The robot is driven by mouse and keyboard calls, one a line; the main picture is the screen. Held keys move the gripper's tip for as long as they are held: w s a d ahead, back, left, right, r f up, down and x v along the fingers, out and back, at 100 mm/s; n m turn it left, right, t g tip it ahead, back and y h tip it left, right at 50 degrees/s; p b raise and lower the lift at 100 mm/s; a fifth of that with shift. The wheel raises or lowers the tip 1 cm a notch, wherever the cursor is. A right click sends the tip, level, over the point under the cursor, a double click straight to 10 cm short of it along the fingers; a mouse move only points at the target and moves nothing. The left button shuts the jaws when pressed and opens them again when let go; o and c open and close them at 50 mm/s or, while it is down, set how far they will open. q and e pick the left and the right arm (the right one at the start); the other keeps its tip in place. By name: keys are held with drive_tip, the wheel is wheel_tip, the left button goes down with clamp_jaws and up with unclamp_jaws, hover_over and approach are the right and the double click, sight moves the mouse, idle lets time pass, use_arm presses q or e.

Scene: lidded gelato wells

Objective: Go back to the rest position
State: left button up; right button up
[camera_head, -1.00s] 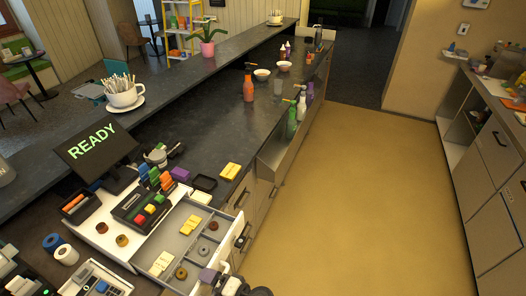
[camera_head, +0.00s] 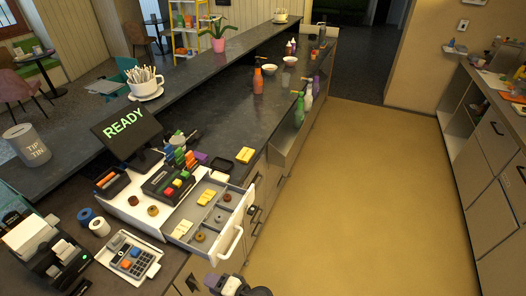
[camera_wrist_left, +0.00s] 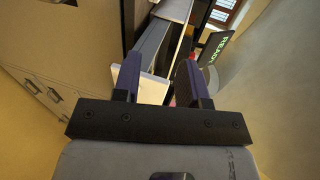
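My left gripper (camera_head: 222,283) is at the bottom edge of the head view, just below the front of an open cash drawer (camera_head: 238,244), with a gap between them. In the left wrist view its two purple fingers (camera_wrist_left: 158,64) stand apart with nothing held between them. A white surface shows in the background between the fingers. The rest of the left arm is mostly cut off by the frame. My right gripper does not show in either view.
The drawer holds yellow blocks and round pieces. A READY screen (camera_head: 124,128), a card terminal (camera_head: 130,262) and a tip tin (camera_head: 27,146) stand on the counter. An orange bottle (camera_head: 258,80) is farther back. The yellow floor (camera_head: 350,200) right of the counter is clear.

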use_arm(q)
drive_tip(key=w+d+r+n+h, duration=0.1)
drive_tip(key=w+d+r+h, duration=0.2)
drive_tip(key=d+r+h, duration=0.35)
drive_tip(key=s+a+r+n+t+h, duration=0.1)
drive_tip(key=s+a+r+h, duration=0.3)
drive_tip(key=s+h, duration=0.25)
drive_tip(key=s+a+f+g, duration=0.1)
drive_tip(key=s+a+f, duration=0.2)
drive_tip(key=s, duration=0.4)
drive_tip(key=s+a+f+n+g, duration=0.1)
drive_tip(key=s+a+f, duration=0.2)
drive_tip(key=s, duration=0.5)
drive_tip(key=s+a+f+g, duration=0.2)
drive_tip(key=s+a+f, duration=0.15)
drive_tip(key=s, duration=0.35)
wheel_tip(320, 180, up, 14)
drive_tip(key=p, duration=1.3)
drive_tip(key=shift+s+f+h, duration=0.2)
drive_tip(key=shift+s+h, duration=0.05)
drive_tip(key=shift+h, duration=0.15)
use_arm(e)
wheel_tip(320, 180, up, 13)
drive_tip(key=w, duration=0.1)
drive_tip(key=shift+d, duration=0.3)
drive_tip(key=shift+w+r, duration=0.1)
